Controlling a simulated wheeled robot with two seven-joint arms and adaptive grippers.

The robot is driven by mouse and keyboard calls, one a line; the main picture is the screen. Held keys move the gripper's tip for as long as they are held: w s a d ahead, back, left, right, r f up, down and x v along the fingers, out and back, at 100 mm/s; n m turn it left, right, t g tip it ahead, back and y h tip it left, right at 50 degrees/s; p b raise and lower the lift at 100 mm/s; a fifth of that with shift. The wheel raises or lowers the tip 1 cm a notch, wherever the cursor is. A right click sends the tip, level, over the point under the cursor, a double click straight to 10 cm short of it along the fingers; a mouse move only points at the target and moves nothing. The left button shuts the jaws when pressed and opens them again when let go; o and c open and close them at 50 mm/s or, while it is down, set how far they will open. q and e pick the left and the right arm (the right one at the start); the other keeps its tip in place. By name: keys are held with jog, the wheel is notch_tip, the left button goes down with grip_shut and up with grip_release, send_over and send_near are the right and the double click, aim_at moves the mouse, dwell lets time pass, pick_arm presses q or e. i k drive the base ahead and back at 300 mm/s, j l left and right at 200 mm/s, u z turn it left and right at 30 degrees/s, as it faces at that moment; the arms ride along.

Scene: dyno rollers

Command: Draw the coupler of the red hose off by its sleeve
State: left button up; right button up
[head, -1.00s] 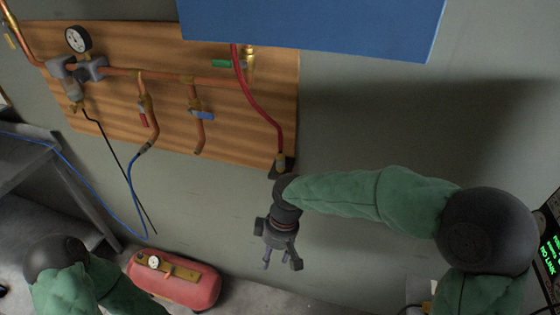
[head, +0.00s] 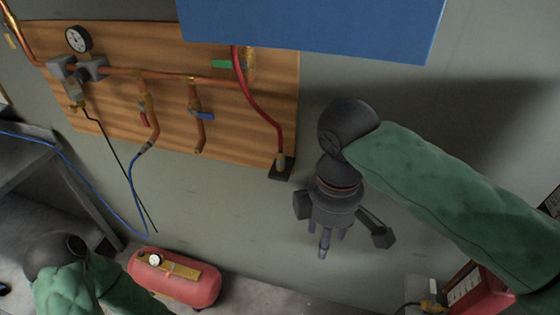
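The red hose (head: 259,99) hangs from behind the blue panel, near the green-handled valve, down the right side of the wooden board. Its lower end has a brass coupler (head: 281,161) seated at a dark block (head: 282,169) by the board's lower right corner. The sleeve is too small to tell apart. My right gripper (head: 345,243) is to the right of and below the coupler, apart from it, pointing down with fingers spread and nothing between them. My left arm shows at the lower left; its gripper is out of the picture.
The wooden board (head: 225,125) carries copper pipes, a gauge (head: 78,39) and valves with red and blue handles. A blue panel (head: 310,25) juts out above. A red tank (head: 175,280) lies on the floor below. A blue hose (head: 133,190) hangs at left. The wall right of the board is bare.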

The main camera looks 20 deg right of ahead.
aim_at(280, 155)
jog(key=i, duration=1)
